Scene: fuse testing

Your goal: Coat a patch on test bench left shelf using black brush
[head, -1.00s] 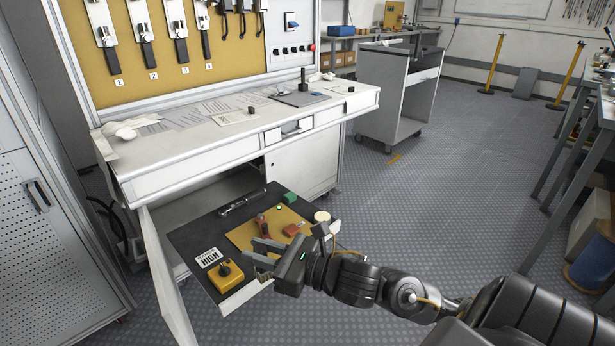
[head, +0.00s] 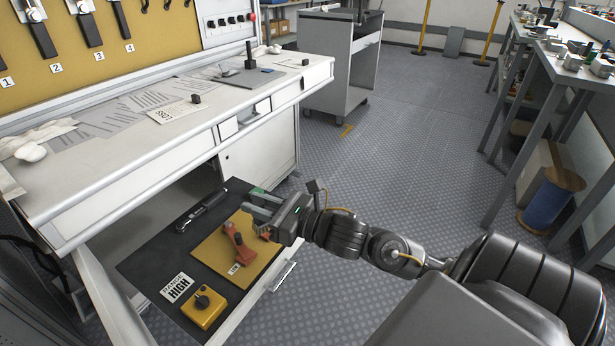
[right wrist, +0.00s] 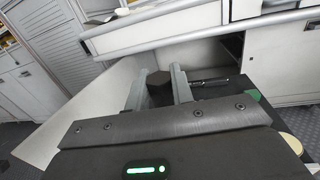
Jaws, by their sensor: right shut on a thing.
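The pulled-out shelf (head: 150,262) under the bench has a dark surface and a mustard-yellow patch (head: 215,262). My right gripper (head: 257,208) is over the far right part of this shelf. In the right wrist view, a dark, angular thing (right wrist: 158,78) sits between the two fingers of my right gripper (right wrist: 158,88). The gripper is shut on it; I cannot tell whether it is the black brush. A red-orange tool (head: 239,246) lies on the patch, left of the gripper. Another small red piece is partly hidden by the fingers. My left gripper is out of view.
A dark metal tool (head: 200,211) lies behind the patch. The white bench top (head: 150,135) overhangs the shelf's back. A green block (right wrist: 255,95) is near the gripper.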

